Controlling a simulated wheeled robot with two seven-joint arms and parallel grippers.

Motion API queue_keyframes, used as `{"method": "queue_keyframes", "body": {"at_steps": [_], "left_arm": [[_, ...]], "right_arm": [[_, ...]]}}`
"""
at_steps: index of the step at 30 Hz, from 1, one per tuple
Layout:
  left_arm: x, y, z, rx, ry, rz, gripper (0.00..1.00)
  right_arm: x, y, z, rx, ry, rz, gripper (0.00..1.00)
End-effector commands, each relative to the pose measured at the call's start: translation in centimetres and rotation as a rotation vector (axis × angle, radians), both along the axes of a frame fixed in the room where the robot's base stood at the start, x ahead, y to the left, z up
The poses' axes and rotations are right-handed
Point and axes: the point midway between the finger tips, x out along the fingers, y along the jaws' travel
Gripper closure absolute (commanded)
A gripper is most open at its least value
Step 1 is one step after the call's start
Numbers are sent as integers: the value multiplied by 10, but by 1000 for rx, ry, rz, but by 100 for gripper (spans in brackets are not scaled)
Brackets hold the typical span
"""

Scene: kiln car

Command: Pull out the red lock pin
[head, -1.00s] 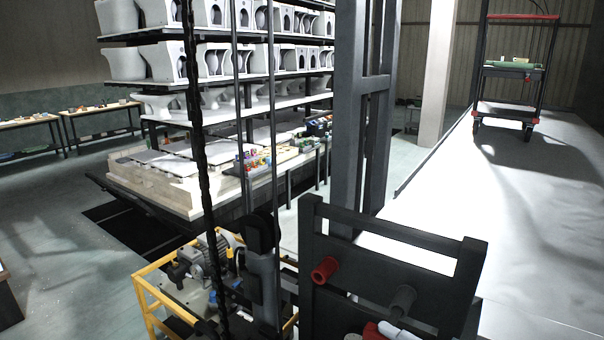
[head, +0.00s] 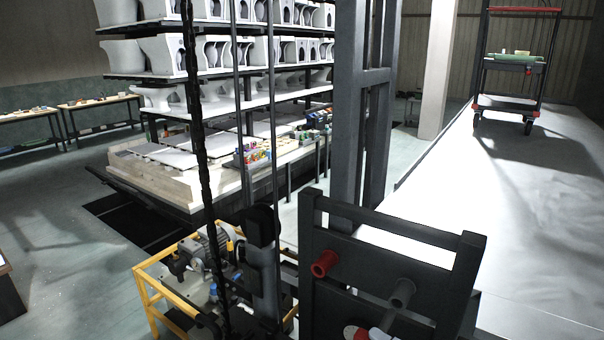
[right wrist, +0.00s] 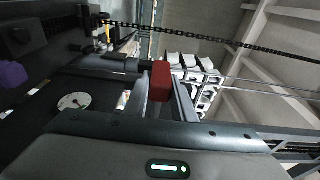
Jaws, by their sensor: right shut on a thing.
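In the right wrist view a red block-shaped grip, which I take as the red lock pin (right wrist: 160,82), stands upright in the middle. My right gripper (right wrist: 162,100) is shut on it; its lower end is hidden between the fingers. Where the pin enters its seat cannot be seen. In the head view a red cylinder (head: 325,263) sticks out of a dark upright frame (head: 350,268), with no gripper on it. Whether it is the same red thing I cannot tell. My left gripper is out of view.
A grey cylinder (head: 402,292) sticks out of the same frame. A yellow-railed machine (head: 147,290) stands to its left. A loaded kiln car (head: 190,205) is behind. A round white dial (right wrist: 75,101) and a chain (right wrist: 200,36) show near my right gripper.

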Motion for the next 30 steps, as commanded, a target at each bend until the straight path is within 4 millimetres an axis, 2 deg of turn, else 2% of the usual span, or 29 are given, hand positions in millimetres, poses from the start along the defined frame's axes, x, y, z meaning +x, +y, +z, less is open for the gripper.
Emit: {"method": "queue_keyframes", "body": {"at_steps": [16,30], "left_arm": [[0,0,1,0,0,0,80],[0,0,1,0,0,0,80]], "right_arm": [[-37,25,1,3,-1,-1,100],[-42,28,1,1,-1,-2,100]]}}
